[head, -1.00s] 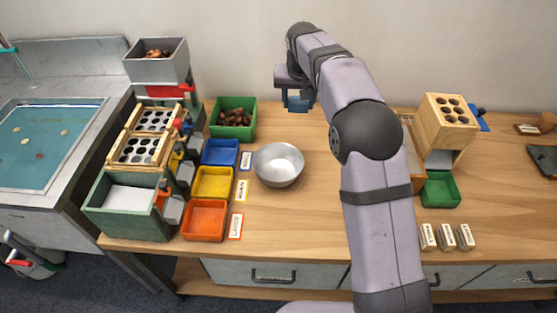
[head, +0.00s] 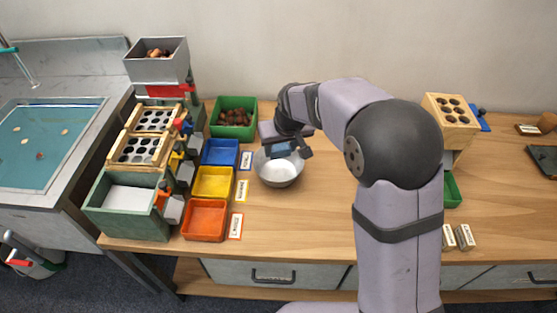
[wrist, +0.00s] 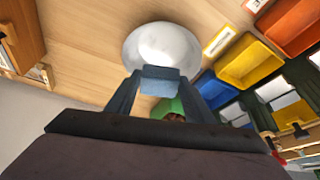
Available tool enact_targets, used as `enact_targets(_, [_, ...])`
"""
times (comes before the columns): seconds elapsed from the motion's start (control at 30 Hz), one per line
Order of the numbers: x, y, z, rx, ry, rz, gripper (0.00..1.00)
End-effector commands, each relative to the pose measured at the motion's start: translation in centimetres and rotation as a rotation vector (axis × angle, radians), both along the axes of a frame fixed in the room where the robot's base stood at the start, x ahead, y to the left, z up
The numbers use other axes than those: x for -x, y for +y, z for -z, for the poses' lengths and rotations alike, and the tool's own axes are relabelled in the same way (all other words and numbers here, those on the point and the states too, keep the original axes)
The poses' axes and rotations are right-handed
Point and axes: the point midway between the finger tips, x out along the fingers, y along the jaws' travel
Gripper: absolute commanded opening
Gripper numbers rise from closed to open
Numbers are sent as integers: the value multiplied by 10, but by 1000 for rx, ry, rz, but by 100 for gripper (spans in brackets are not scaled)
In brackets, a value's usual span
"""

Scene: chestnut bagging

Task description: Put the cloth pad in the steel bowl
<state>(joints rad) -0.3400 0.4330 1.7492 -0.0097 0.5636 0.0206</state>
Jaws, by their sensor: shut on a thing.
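The steel bowl (head: 279,174) stands on the wooden table, right of the coloured trays. It looks empty where I can see inside, and it also shows in the wrist view (wrist: 163,44). My gripper (head: 291,151) is over the far part of the bowl's opening, above the rim. It is shut on the blue cloth pad (wrist: 160,80), which sits between the fingertips in the wrist view. In the head view the pad (head: 282,149) is partly hidden by the gripper.
Blue (head: 221,152), yellow (head: 213,183) and orange (head: 205,220) trays with label cards stand left of the bowl. A green crate (head: 234,104) of chestnuts is behind it. A wooden block with holes (head: 450,107) stands at the right. The table in front of the bowl is clear.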

Motion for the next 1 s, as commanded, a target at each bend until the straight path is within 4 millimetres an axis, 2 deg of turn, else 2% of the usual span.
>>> enact_targets(0.43, [-3, 1, 4, 2, 4, -66, 26])
enact_targets(0.8, [-2, 1, 54, 3, 5, -65, 26])
enact_targets(1.0, [-3, 1, 62, 2, 3, -64, 26])
